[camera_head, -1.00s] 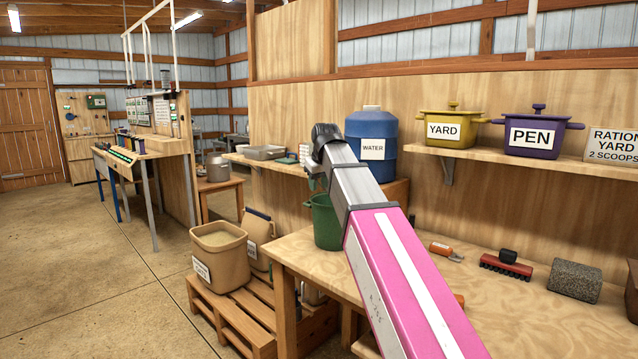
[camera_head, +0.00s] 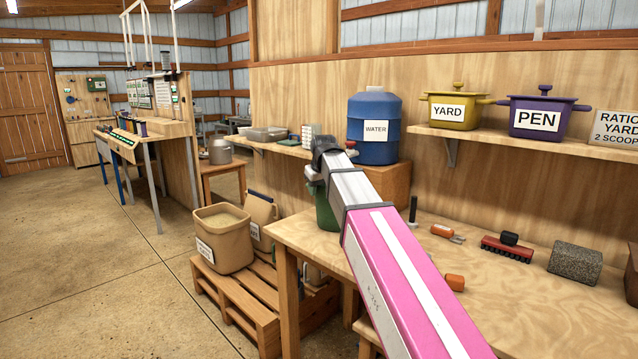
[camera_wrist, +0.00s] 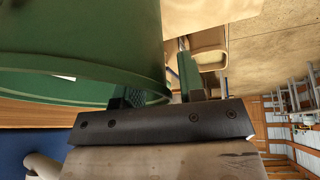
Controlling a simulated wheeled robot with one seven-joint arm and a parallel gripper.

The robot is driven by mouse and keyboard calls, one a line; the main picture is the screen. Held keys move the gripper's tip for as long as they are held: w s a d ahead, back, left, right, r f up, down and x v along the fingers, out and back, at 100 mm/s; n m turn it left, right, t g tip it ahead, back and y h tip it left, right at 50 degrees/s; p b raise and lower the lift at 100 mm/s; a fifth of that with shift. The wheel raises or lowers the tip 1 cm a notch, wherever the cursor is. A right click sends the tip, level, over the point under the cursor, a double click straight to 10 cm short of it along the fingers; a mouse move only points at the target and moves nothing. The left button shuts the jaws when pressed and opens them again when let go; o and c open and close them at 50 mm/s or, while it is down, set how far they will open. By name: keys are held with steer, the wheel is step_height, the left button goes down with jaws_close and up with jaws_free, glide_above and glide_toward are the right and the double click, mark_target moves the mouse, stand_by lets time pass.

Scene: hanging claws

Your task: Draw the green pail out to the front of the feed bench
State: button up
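The green pail (camera_head: 326,212) stands on the far left part of the feed bench (camera_head: 310,245), largely hidden behind my arm in the head view. In the wrist view the pail (camera_wrist: 80,45) fills the upper left, its rim close to my gripper. My gripper (camera_wrist: 160,88) is at the pail's rim. One dark finger shows at the mouth side of the rim and the other, with a green pad, outside it. A gap shows between the fingers, with the rim edge in it; firm contact is not visible.
An orange-handled tool (camera_head: 444,232), a red brush (camera_head: 507,247) and a grey block (camera_head: 574,260) lie on the bench to the right. A blue water jug (camera_head: 375,140) stands behind. A tan feed bin (camera_head: 224,245) sits on a pallet left of the bench. Open floor lies farther left.

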steer(key=shift+f, duration=0.15)
jaws_close()
stand_by(1.4)
